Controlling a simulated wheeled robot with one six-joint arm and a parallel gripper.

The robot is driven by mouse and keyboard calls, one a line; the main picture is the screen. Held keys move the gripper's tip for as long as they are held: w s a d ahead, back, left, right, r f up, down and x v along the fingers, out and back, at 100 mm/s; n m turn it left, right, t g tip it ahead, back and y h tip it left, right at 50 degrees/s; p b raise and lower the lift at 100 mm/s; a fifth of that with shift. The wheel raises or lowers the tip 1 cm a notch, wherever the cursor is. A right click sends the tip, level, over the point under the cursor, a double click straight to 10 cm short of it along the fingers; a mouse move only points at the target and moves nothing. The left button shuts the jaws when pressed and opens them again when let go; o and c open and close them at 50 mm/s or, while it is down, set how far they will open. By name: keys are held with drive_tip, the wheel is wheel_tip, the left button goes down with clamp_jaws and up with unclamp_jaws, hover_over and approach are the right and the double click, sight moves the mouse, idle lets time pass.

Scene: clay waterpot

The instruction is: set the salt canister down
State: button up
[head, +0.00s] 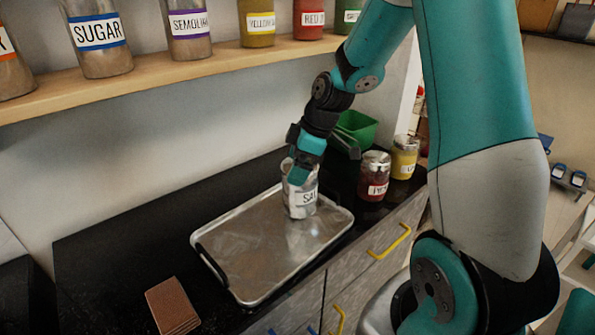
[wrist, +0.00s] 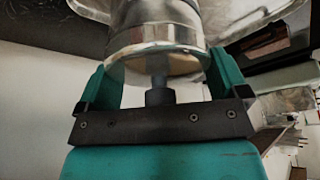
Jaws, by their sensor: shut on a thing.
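The salt canister (head: 301,199) is a clear jar with a white label reading "SA…" and a metal lid. It stands upright over the right part of the metal tray (head: 222,222) on the dark counter. I cannot tell whether its base touches the tray. My gripper (head: 300,172) comes from above and is shut on the canister's top. In the wrist view my gripper (wrist: 160,85) has one teal finger on each side of the canister's metal lid (wrist: 158,60).
A red jar (head: 373,178) and a yellow jar (head: 403,158) stand right of the tray, with a green bin (head: 356,130) behind. A brown block (head: 172,306) lies front left. A wooden shelf (head: 180,72) with labelled jars runs above. The counter left of the tray is clear.

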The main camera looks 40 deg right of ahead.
drive_tip(key=shift+f, duration=1.1)
drive_tip(key=o, duration=1.5)
drive_tip(key=v, duration=1.1)
drive_tip(key=shift+s+r, duration=0.1)
drive_tip(key=shift+r, duration=0.35)
drive_tip(key=s+a+r, duration=0.2)
drive_tip(key=s+a, duration=0.1)
drive_tip(key=a, duration=0.9)
drive_tip(key=s+a+m+g, duration=0.1)
drive_tip(key=s+a, duration=0.3)
drive_tip(key=s, duration=0.1)
drive_tip(key=s+a+m+g, duration=0.1)
drive_tip(key=s+a, duration=0.3)
drive_tip(key=s, duration=0.2)
drive_tip(key=s+a+m, duration=0.1)
drive_tip(key=s+a, duration=0.4)
drive_tip(key=shift+s+a+r+g+y, duration=0.15)
drive_tip(key=shift+s+r+g+y, duration=0.15)
drive_tip(key=shift+r+g, duration=0.1)
